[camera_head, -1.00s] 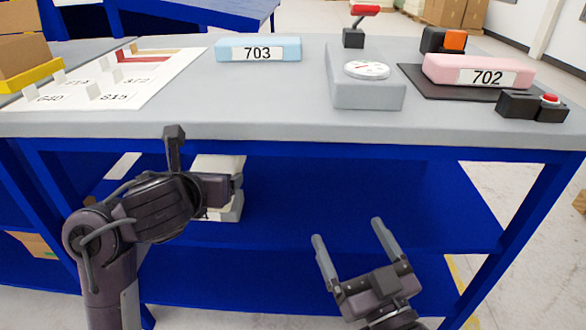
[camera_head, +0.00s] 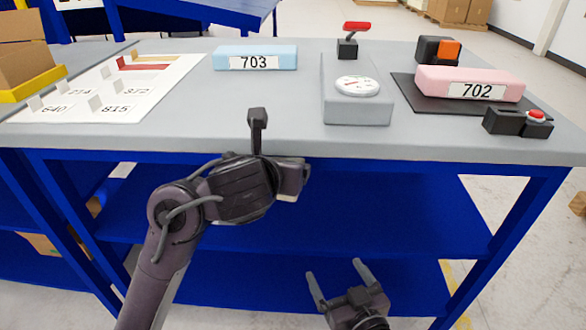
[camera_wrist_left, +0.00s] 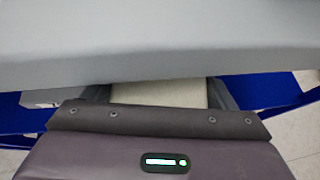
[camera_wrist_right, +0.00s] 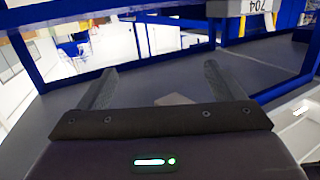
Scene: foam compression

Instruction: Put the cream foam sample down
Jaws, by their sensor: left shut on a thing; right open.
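My left gripper (camera_head: 294,178) is in front of the table's front edge, below the top. It is shut on the cream foam sample (camera_wrist_left: 158,94), which shows between its fingers in the left wrist view. In the head view the wrist hides most of the sample; only a small pale part (camera_head: 288,197) shows. A pale block labelled 704 (camera_wrist_right: 262,6), upside down at the top of the right wrist view, appears to be this sample. My right gripper (camera_head: 337,270) is open and empty, low in front of the lower shelf.
The grey tabletop (camera_head: 230,115) is clear along its front middle. On it are a white label sheet (camera_head: 75,108), blue foam 703 (camera_head: 255,58), a dial gauge block (camera_head: 357,108), pink foam 702 (camera_head: 470,83) on a black mat (camera_head: 405,90), and a red-button box (camera_head: 518,122).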

